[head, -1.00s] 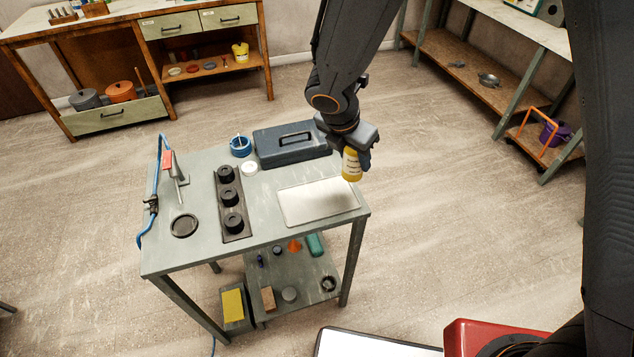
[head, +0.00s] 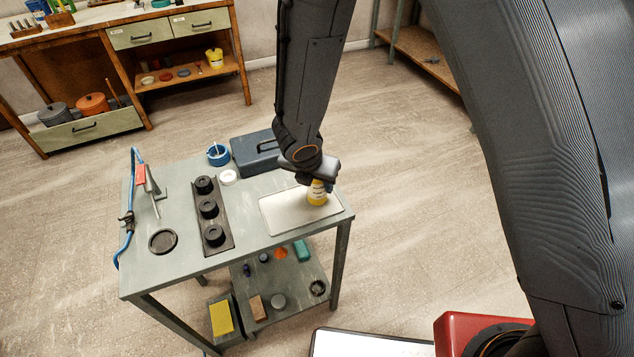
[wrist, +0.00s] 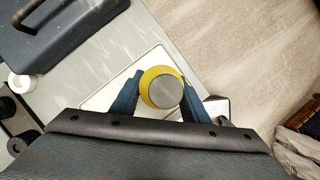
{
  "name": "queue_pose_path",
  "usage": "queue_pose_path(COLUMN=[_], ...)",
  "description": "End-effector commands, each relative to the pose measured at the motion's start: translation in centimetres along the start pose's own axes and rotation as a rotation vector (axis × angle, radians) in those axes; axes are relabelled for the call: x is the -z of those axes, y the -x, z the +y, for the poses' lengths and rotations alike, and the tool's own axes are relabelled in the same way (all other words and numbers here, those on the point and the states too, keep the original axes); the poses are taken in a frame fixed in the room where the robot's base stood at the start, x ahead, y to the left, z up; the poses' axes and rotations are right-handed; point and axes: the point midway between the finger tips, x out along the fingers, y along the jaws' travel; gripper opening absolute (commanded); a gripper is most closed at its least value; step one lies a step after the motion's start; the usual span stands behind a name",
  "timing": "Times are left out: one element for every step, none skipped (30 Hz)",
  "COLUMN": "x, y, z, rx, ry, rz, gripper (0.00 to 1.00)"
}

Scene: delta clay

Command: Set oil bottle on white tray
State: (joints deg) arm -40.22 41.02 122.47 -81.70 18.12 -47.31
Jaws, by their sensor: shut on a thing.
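The oil bottle (head: 317,193) is yellow with a pale label. In the wrist view its round grey top (wrist: 165,91) shows between the two blue fingers. My gripper (head: 319,184) is shut on the bottle from above. The white tray (head: 283,213) is a flat pale rectangle at the right end of the grey-green table. The bottle is upright over the right part of the tray. Its base appears at the tray's surface, but I cannot tell if it touches. In the wrist view the tray (wrist: 150,68) shows partly behind the bottle and gripper.
A dark toolbox (head: 256,153) stands behind the tray, close to my gripper. A black rack with round knobs (head: 209,208) lies to the left. A white round lid (head: 228,178) and a blue tape roll (head: 218,154) sit behind it. The tray's left part is clear.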

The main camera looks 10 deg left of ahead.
Motion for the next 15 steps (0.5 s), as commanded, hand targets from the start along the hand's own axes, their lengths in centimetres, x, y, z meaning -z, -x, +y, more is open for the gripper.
queue_pose_path(x=[-0.02, -0.04, -0.05, -0.06, -0.07, -0.07, -0.07, -0.06, -0.03, -0.01, 0.02, 0.05, 0.04, 0.04, 0.03], y=[-0.05, -0.03, -0.01, 0.0, 0.0, 0.0, -0.01, -0.06, -0.17, -0.25, -0.32, -0.31, -0.27, -0.26, -0.25], z=[0.01, 0.01, 0.0, -0.01, -0.01, -0.02, -0.02, -0.02, -0.02, -0.02, -0.02, -0.05, -0.05, -0.05, -0.05], rx=[0.0, 0.0, 0.0, 0.0, 0.0, 0.0, 0.0, 0.0, 0.0, 0.0, 0.0, 0.0, 0.0, 0.001, 0.0], ry=[-0.001, -0.002, -0.002, -0.002, -0.002, -0.002, -0.002, -0.002, -0.002, -0.002, -0.002, -0.002, -0.002, -0.002, -0.002], rz=[-0.001, -0.001, -0.001, -0.001, -0.001, -0.001, -0.001, -0.001, -0.001, -0.001, -0.001, -0.001, -0.001, -0.001, -0.001], gripper=[0.11, 0.11, 0.11, 0.11, 0.11, 0.11, 0.11, 0.11, 0.11, 0.11, 0.11, 0.44, 0.49, 0.55, 0.6])
